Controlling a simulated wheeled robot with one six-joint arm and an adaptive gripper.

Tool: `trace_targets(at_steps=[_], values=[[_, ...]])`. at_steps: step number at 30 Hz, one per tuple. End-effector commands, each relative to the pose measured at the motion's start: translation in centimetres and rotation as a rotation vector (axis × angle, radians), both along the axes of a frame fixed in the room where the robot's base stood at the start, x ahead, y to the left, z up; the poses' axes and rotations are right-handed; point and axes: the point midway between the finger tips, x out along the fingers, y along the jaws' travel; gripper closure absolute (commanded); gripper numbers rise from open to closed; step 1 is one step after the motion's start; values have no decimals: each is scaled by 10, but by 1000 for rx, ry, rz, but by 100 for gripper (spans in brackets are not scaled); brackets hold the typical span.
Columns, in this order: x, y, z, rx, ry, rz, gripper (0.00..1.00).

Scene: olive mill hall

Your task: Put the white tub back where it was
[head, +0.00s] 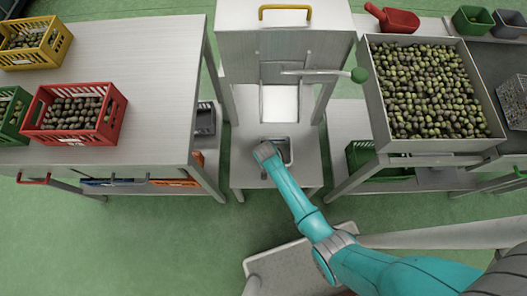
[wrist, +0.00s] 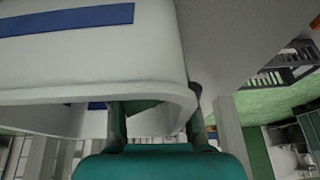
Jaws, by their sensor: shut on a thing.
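The white tub (wrist: 100,65) with blue bands fills the upper left of the wrist view, very close to the camera. My gripper (wrist: 157,122) is shut on the tub at its rim, one finger on each side of the wall. In the head view my gripper (head: 266,152) is at the low metal stand (head: 250,176) below the chute of the middle machine. There the wrist hides most of what it holds, and a grey, open-topped shape (head: 284,148) shows just beside it. I cannot tell whether the tub touches the stand.
The machine's chute (head: 280,103) and a green-knobbed lever (head: 358,75) are above the stand. A table (head: 150,100) with red (head: 70,138), yellow and green crates is at left. A big bin of olives (head: 385,115) is at right. Green floor is clear at front left.

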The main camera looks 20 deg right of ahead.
Motion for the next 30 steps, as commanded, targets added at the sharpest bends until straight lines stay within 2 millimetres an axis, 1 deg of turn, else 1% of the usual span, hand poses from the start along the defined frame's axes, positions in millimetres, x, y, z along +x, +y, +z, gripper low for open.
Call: trace_targets(at_steps=[2,3,5,6,7,16,20,23,30], values=[[0,0,-2,0,0,0,100],[0,0,-2,0,0,0,65],[0,0,-2,0,0,0,50],[0,0,-2,0,0,0,40],[0,0,-2,0,0,0,38],[0,0,-1,0,0,0,38],[-2,0,4,0,0,0,38],[-6,1,14,1,-1,0,38],[-21,5,50,0,-2,1,38]])
